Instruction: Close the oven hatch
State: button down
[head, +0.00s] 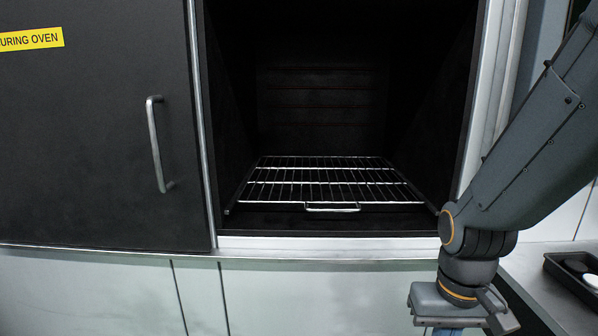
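The oven hatch (95,150) is a dark sliding-type panel at the left, with a yellow label (30,39) reading "URING OVEN", cut off by the picture's edge. Its upright metal handle (154,145) is near its right edge. The oven opening (320,110) to its right is uncovered, and its dark inside shows. My gripper (448,331) is at the lower right, below and right of the opening, well apart from the handle. Only its upper body and a bit of blue below it show; its fingertips are cut off by the bottom edge.
A wire rack (325,184) with a small front handle lies inside the oven. A metal frame (490,110) borders the opening at right. A counter (540,275) with a black tray (578,275) stands at the lower right. The space before the hatch looks clear.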

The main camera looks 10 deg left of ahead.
aim_at(100, 147)
jog(key=u, duration=1.85)
